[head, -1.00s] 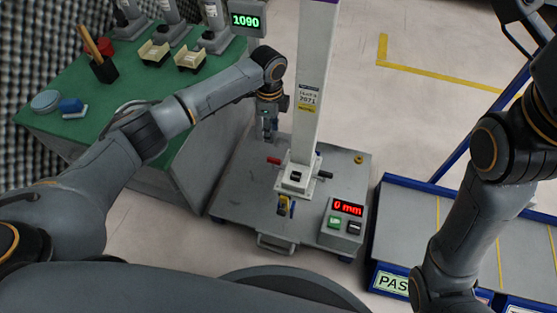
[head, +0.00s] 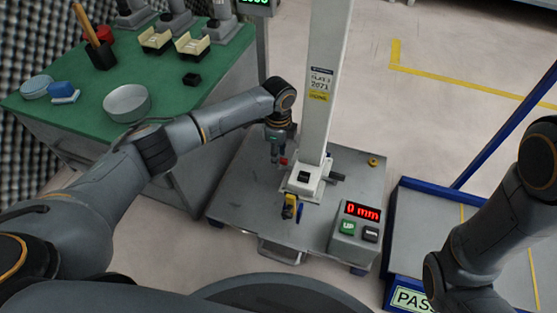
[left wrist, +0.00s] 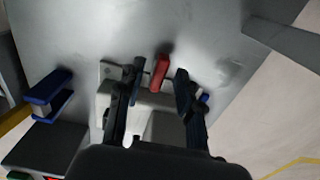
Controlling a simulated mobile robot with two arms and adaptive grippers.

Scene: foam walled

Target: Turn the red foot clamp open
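The red foot clamp (head: 284,161) is a small red lever at the left side of the white post's foot (head: 308,180). In the left wrist view the red clamp (left wrist: 160,72) stands between the two dark fingers, with a gap on both sides. My left gripper (head: 277,160) is over the clamp, pointing down, open; it also shows in the left wrist view (left wrist: 160,74). In the head view the gripper hides part of the clamp. My right arm shows at the right edge, but its gripper is out of view.
The tall white post (head: 322,95) stands on a grey platform (head: 235,205). A green table (head: 70,135) is at left.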

